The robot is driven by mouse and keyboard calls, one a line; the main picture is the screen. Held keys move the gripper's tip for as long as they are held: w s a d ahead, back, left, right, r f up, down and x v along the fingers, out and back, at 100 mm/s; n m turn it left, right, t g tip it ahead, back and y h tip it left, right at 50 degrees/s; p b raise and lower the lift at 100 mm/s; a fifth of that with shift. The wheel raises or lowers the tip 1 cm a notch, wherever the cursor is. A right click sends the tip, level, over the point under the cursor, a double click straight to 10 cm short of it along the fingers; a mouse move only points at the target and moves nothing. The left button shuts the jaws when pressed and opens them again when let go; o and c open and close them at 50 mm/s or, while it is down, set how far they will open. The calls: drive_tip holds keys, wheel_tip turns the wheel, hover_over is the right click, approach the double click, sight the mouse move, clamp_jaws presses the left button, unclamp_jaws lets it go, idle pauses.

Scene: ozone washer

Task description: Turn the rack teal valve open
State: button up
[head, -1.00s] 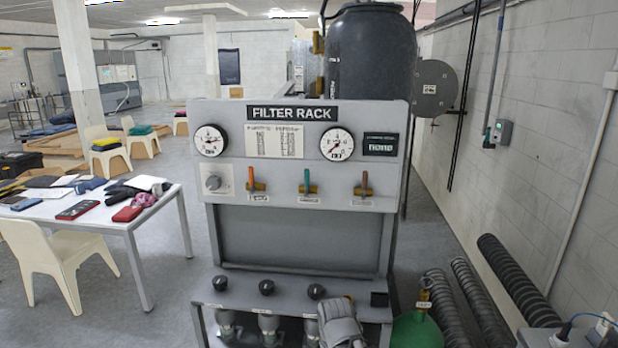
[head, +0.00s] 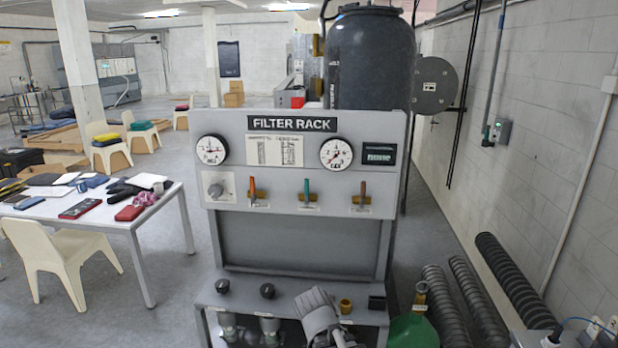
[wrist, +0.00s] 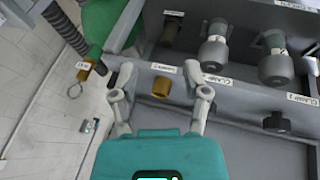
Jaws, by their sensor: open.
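The filter rack (head: 300,245) stands ahead in the head view. Its teal valve lever (head: 307,188) is the middle of three on the upper panel and points upward. My gripper shows low in front of the rack's lower shelf in the head view, well below the teal lever; its fingertips are not clear there. In the wrist view my gripper (wrist: 160,78) is open and empty, its fingers spread on either side of a brass fitting (wrist: 162,87) on the shelf. Contact cannot be told. The teal lever is not in the wrist view.
An orange lever (head: 252,191) and a brown lever (head: 362,194) flank the teal one closely. Black knobs (head: 267,291) line the lower shelf. A table (head: 140,222) and chair stand left.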

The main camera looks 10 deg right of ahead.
drive_tip(key=w+a+r+m+t+h+p, duration=0.1)
drive_tip(key=w+r+t+h+p, duration=0.2)
drive_tip(key=r, duration=0.5)
drive_tip(key=w+r+m+t+h+p, duration=0.25)
drive_tip(key=w+r+p, duration=0.2)
drive_tip(key=r, duration=0.45)
drive_tip(key=t+y+p, duration=0.1)
drive_tip(key=t+p, duration=0.6)
drive_tip(key=t, duration=0.1)
approach(306, 189)
drive_tip(key=v, duration=0.3)
drive_tip(key=shift+a+r+n, duration=0.1)
drive_tip(key=shift+r+n, duration=0.05)
drive_tip(key=shift+n, duration=0.3)
drive_tip(key=shift+w, duration=0.1)
drive_tip(key=x, duration=1.3)
drive_tip(key=shift+w+d+f, duration=0.2)
drive_tip(key=shift+w+d, duration=0.05)
clamp_jaws()
